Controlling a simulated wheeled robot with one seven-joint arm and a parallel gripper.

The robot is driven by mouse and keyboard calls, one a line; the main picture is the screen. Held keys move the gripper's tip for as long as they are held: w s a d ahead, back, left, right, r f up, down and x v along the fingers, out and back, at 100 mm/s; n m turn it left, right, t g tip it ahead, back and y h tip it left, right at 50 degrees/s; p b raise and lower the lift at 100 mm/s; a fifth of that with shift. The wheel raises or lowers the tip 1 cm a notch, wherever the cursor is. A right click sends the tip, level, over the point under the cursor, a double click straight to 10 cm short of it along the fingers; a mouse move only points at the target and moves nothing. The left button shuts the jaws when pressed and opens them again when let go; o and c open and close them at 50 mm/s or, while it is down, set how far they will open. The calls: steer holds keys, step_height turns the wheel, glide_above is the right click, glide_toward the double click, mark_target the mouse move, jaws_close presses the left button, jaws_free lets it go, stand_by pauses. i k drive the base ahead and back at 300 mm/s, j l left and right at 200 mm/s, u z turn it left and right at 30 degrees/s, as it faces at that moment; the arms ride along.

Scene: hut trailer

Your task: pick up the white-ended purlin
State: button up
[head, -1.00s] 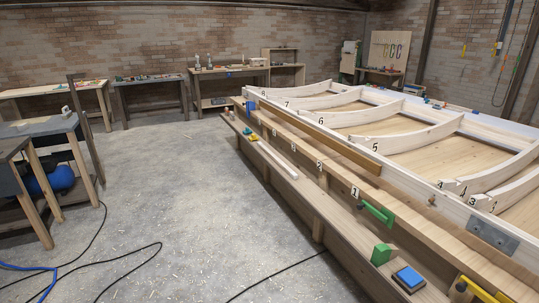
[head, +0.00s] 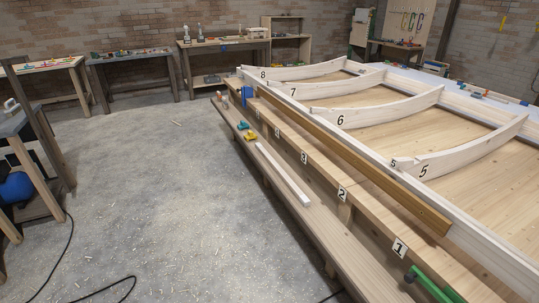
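In the head view a long pale purlin (head: 281,172) lies lengthwise on the low plank shelf (head: 262,180) along the side of the trailer frame. Its near end (head: 306,201) looks white. A darker brown timber (head: 360,160) lies higher up, along the frame's side above the numbered ledge. I cannot make out that timber's end colours clearly. My gripper is not in view.
White curved ribs numbered 5 to 8 (head: 390,114) cross the trailer frame. Yellow and teal tools (head: 249,136) sit on the shelf beyond the purlin, and a green clamp (head: 432,288) is at lower right. Workbenches (head: 222,45) line the back wall.

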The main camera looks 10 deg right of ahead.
mark_target(303, 200)
steer(key=i+l, duration=0.15)
steer(key=i, duration=0.3)
steer(key=i+l+u, duration=0.1)
steer(key=i, duration=0.4)
steer(key=i+l, duration=0.2)
steer(key=i, duration=0.25)
steer(key=i+j+z, duration=0.2)
steer(key=i+j, duration=0.35)
steer(key=i, duration=0.15)
steer(key=i+j+z, duration=0.25)
steer(key=i+j, duration=0.35)
steer(key=i+j+z, duration=0.2)
steer(key=i+j, duration=0.45)
steer(key=j, duration=0.15)
